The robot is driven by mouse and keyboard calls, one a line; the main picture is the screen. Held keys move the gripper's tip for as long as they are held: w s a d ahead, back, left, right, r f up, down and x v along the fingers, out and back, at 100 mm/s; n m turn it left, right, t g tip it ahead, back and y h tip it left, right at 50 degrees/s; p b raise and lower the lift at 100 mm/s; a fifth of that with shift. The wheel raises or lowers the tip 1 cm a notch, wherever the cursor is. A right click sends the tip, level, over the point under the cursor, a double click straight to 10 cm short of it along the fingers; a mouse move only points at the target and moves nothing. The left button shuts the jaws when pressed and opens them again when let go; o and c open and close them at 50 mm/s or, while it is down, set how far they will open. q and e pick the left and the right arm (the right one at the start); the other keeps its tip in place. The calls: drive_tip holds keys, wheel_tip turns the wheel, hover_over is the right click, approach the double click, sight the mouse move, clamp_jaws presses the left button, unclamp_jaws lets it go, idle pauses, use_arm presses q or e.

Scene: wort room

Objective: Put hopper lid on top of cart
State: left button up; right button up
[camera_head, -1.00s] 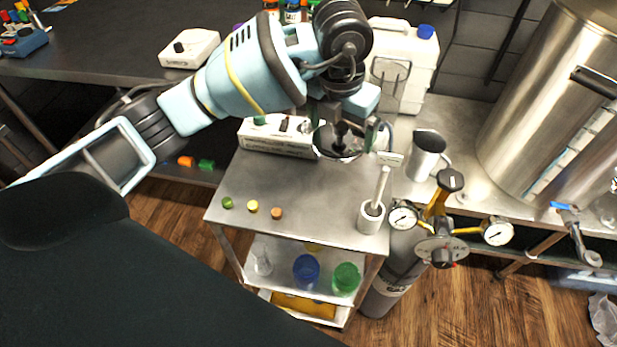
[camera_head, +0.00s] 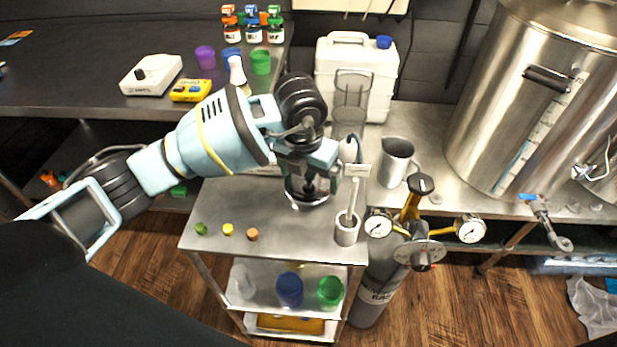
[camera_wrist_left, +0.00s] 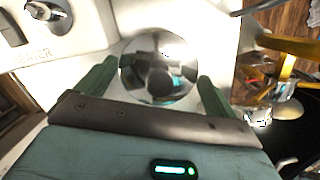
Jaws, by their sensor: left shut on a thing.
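The hopper lid is a round, shiny metal disc (camera_wrist_left: 158,65) between my left gripper's dark green fingers in the left wrist view. In the head view its bright rim (camera_head: 308,205) shows below my left gripper (camera_head: 308,188), over the back middle of the cart. The gripper is shut on the lid, and my wrist hides much of it. The cart (camera_head: 275,250) has a bare steel top and lower shelves. I cannot tell whether the lid touches the top. My right gripper is not in view.
A mortar with pestle (camera_head: 347,230) stands on the cart's right side. Green, yellow and orange pieces (camera_head: 227,229) lie along its front left. A gas cylinder with gauges (camera_head: 413,225) stands right of the cart. A metal jug (camera_head: 396,160) is on the bench behind.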

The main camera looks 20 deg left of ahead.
sight(305, 189)
use_arm(q)
drive_tip(key=shift+f, duration=0.7)
drive_tip(key=shift+f, duration=0.1)
drive_tip(key=shift+f, duration=0.1)
drive_tip(key=o, duration=0.7)
drive_tip(key=shift+o, duration=0.2)
wheel_tip(305, 189, up, 12)
drive_tip(key=s, duration=0.1)
drive_tip(key=shift+s+p, duration=0.35)
drive_tip(key=shift+s, duration=0.05)
drive_tip(key=shift+a, duration=0.1)
